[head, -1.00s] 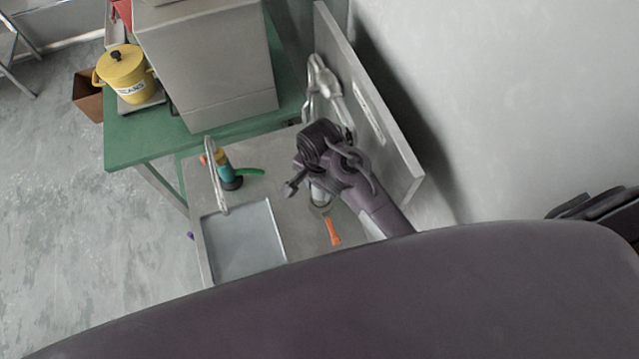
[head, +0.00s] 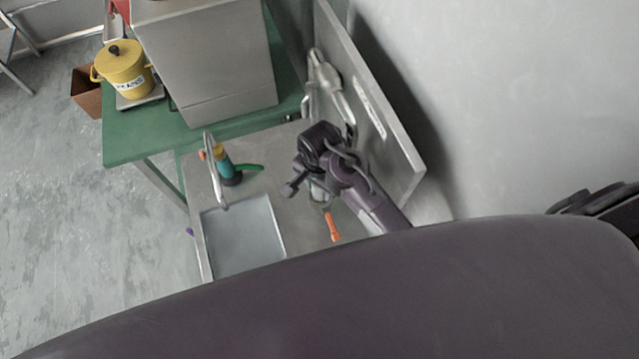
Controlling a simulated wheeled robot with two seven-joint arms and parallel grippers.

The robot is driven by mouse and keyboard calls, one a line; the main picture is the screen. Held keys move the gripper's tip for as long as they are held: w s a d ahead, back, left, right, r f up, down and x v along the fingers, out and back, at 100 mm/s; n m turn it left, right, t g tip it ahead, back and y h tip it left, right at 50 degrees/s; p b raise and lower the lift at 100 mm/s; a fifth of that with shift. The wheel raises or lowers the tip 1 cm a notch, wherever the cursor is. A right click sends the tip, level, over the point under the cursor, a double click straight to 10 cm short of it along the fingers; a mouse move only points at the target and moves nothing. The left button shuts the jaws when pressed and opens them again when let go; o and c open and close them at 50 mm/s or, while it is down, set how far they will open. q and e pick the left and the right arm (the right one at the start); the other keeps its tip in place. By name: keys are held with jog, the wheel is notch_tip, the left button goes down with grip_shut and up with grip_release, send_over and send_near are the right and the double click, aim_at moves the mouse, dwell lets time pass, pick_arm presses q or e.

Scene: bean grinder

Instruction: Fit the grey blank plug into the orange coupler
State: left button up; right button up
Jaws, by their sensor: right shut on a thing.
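My right gripper (head: 319,193) points down over the grey bench, left of the upright grey panel. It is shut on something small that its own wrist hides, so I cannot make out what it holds. A small orange piece (head: 202,155) shows beside the curved tap at the left of the bench; it is too small to tell whether it is the orange coupler. I cannot pick out the grey blank plug. My left gripper is not in view.
An orange-handled tool (head: 333,227) lies just below my right gripper. A green table (head: 150,138) holds a large grey box (head: 212,65) and a yellow pot (head: 123,70).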

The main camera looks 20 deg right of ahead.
jog(key=shift+f, duration=0.3)
jog(key=o, duration=1.4)
jog(key=shift+r, duration=0.35)
notch_tip(320, 180, up, 7)
jog(key=shift+r+b, duration=0.1)
jog(key=shift+b, duration=0.95)
jog(key=shift+s, duration=0.15)
